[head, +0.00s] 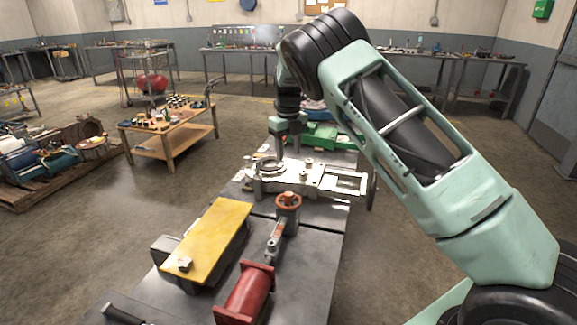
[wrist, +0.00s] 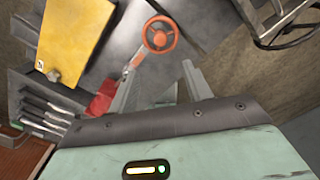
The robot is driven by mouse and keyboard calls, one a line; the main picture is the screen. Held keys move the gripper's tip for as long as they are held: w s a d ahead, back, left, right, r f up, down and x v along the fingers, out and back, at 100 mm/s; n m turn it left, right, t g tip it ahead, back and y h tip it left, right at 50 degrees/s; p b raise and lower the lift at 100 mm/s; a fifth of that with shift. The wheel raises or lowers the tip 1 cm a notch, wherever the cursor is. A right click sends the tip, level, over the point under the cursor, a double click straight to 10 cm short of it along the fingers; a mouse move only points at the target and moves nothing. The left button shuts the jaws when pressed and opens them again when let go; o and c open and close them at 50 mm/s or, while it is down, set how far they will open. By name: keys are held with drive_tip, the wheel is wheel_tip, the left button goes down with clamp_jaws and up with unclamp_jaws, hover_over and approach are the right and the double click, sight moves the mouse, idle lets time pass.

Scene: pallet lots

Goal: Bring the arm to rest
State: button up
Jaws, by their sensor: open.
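My arm comes in from the right in the head view, rises to its elbow and hangs down over the far part of the grey metal table (head: 310,262). My gripper (head: 286,150) is at its lower end, above or just behind a pale machine vise (head: 300,178); its fingertips are hard to make out there. In the wrist view my gripper (wrist: 160,75) shows two grey fingers spread apart with nothing between them. Beyond the fingers is an orange handwheel (wrist: 159,35), also in the head view (head: 288,201). I cannot tell its distance from the fingers.
On the table lie a yellow plate (head: 212,238), a red cylinder (head: 246,294) and green equipment (head: 322,135). A wooden cart (head: 170,143) stands to the left, beyond open floor. A loaded pallet (head: 45,185) is at the far left. Workbenches line the back wall.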

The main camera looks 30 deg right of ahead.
drive_tip(key=shift+r, duration=0.9)
